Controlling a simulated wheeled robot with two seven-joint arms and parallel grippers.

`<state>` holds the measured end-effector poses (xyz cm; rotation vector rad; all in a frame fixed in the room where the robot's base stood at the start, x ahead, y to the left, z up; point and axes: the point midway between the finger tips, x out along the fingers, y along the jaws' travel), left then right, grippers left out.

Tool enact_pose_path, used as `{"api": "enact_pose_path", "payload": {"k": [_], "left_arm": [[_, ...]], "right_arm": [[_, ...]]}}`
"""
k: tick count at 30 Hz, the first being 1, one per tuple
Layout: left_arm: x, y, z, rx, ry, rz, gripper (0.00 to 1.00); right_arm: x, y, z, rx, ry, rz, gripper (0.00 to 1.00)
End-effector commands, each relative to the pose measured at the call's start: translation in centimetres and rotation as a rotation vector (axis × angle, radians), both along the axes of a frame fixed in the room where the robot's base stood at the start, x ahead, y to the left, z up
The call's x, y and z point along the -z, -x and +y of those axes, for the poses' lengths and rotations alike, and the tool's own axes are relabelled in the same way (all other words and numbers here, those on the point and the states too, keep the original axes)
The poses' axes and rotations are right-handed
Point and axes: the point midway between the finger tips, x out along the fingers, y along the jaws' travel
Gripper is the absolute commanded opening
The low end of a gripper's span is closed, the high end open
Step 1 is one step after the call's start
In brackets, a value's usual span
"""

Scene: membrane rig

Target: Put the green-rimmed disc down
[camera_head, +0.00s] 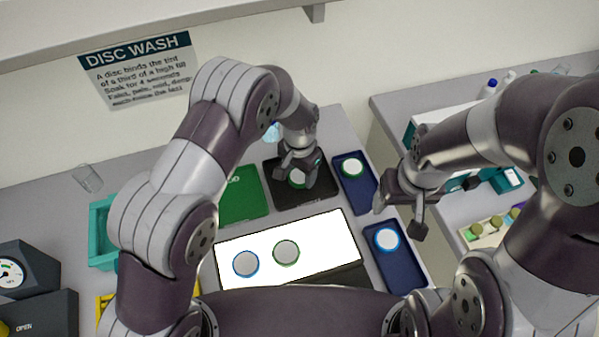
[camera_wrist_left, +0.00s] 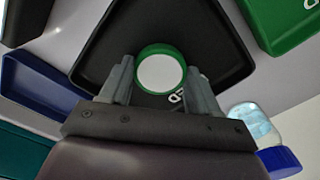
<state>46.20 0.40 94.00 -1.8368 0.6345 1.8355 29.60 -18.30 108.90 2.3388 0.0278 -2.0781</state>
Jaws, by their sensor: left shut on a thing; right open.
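My left gripper (camera_head: 298,176) is shut on a green-rimmed disc (camera_wrist_left: 161,71) with a pale face. The disc sits between both fingers (camera_wrist_left: 160,85) in the left wrist view and shows partly in the head view (camera_head: 297,177). It is over the black tray (camera_head: 318,199), which fills the middle of the left wrist view (camera_wrist_left: 215,45). I cannot tell whether the disc touches the tray floor. Another green-rimmed disc (camera_head: 286,252) lies on the white lit panel (camera_head: 325,238). My right gripper (camera_head: 402,212) is open and empty, above the bench right of the panel.
A blue-rimmed disc (camera_head: 246,263) lies on the panel, another (camera_head: 387,238) in the near blue tray (camera_head: 405,277). The far blue tray (camera_head: 363,197) holds a disc (camera_head: 352,168). A green tray (camera_head: 241,197) stands left of the black tray. A bottle (camera_wrist_left: 254,122) stands close to the left gripper.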

Motion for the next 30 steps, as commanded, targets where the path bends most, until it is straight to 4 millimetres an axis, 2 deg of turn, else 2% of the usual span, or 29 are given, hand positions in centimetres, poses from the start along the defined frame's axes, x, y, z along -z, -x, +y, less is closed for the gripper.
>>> {"api": "enact_pose_path", "payload": {"k": [2, 3, 5, 13, 15, 17, 24, 30], "left_arm": [[0.4, 0.0, 0.0, 0.0, -0.001, 0.001, 0.32], [0.3, 0.0, 0.0, 0.0, 0.0, 0.0, 0.68], [0.3, 0.0, 0.0, 0.0, 0.0, 0.0, 0.87], [0.2, 0.0, 0.0, 0.0, -0.001, 0.001, 0.87], [-0.3, 0.0, 0.0, 0.0, 0.0, 0.0, 0.87], [-0.9, 0.0, 0.0, 0.0, 0.001, -0.001, 0.87], [-7.1, -0.1, -0.1, 0.0, 0.002, -0.004, 0.87], [-11.0, 0.0, 0.0, 0.0, 0.001, -0.001, 0.87]], "right_arm": [[0.3, 0.0, 0.0, 0.0, 0.0, 0.0, 0.71], [0.2, 0.0, 0.0, 0.0, 0.0, 0.0, 0.71], [0.2, 0.0, 0.0, 0.0, 0.0, 0.0, 0.71], [0.1, 0.0, 0.0, 0.0, 0.0, 0.0, 0.71], [-0.2, 0.0, 0.0, 0.0, 0.0, 0.0, 0.71], [0.4, 0.0, 0.0, 0.0, 0.0, 0.0, 0.71], [2.0, 0.0, 0.0, 0.0, 0.0, 0.0, 0.71], [2.5, 0.0, 0.0, 0.0, 0.0, 0.0, 0.71]]}}
